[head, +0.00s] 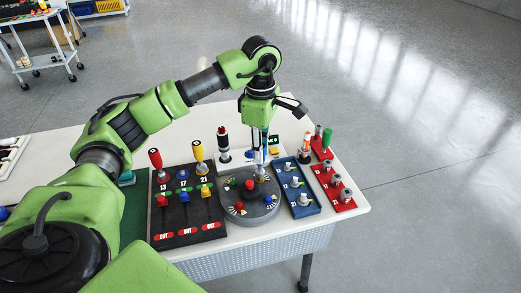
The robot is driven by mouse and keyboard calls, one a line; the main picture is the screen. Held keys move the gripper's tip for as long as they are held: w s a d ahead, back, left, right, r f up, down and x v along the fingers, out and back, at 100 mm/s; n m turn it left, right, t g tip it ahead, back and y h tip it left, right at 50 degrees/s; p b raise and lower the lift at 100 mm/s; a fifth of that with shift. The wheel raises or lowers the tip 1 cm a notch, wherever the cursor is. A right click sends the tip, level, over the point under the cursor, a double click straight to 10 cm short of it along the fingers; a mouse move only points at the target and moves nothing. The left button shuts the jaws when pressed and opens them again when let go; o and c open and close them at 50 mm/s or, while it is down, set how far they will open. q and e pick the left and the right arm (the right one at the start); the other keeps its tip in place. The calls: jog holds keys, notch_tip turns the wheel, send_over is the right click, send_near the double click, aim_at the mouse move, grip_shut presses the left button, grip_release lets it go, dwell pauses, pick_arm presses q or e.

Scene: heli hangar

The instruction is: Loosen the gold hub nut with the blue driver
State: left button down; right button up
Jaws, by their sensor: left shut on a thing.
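My left gripper (262,122) points down above the round grey hub plate (238,211). It is shut on the blue driver (264,141), which stands about upright with its shaft reaching down to the back part of the hub plate. The driver's tip is at or very near the hub there; I cannot tell whether it sits on the nut. The gold hub nut is too small or hidden to make out. My right gripper is not in view.
A black board (186,233) with red and yellow drivers standing in it lies left of the hub. A blue tray (306,210) and a red tray (342,203) with metal sockets lie to the right. The table's front edge (290,231) is close. A white cart stands far left.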

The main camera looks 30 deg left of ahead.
pick_arm(q)
jog(key=shift+r+p, duration=0.3)
jog(key=shift+r, duration=0.4)
jog(key=shift+r+p, duration=0.25)
jog(key=shift+p, duration=0.05)
jog(key=shift+r+p, duration=1.4)
jog(key=shift+r, duration=0.45)
